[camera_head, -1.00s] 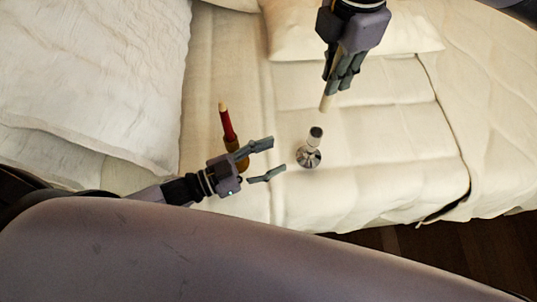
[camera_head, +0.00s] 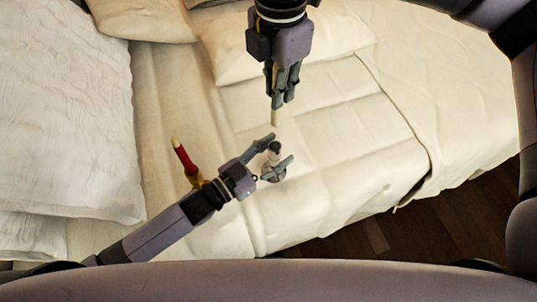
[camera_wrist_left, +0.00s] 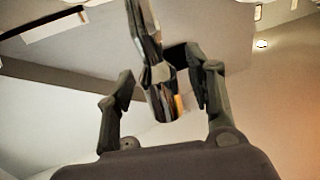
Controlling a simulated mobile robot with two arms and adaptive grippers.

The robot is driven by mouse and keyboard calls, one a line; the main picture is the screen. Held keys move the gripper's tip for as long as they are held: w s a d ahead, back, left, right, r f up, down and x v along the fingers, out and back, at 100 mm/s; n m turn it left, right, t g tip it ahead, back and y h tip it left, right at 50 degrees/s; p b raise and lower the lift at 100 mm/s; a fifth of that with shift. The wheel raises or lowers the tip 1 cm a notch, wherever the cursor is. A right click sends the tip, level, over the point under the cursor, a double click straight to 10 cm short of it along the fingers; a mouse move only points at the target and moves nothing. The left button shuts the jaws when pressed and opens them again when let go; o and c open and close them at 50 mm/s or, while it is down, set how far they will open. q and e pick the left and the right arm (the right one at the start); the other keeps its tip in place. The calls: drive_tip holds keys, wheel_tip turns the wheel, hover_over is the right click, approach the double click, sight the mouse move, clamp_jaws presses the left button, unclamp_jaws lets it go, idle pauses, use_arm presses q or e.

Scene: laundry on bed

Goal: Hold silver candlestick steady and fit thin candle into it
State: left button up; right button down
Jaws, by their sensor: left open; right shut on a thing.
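The silver candlestick (camera_head: 272,159) stands upright on the bed, its dark socket facing up. My left gripper (camera_head: 280,149) is open, with one finger on either side of the candlestick's upper part. In the left wrist view a shiny metal body, likely the candlestick (camera_wrist_left: 163,101), shows between the two open fingers (camera_wrist_left: 162,90); I cannot tell whether they touch it. My right gripper (camera_head: 281,101) is shut on the thin candle (camera_head: 275,117), a pale stick pointing down above and just behind the candlestick. The candle's upper part is hidden by the fingers.
A red candle (camera_head: 184,157) in a gold holder (camera_head: 195,179) stands left of the candlestick, close beside my left wrist. Large white pillows (camera_head: 70,120) lie at the left and others at the back. The bed (camera_head: 340,180) is clear to the right; its edge drops to wooden floor.

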use_arm(q)
clamp_jaws()
idle(0.6)
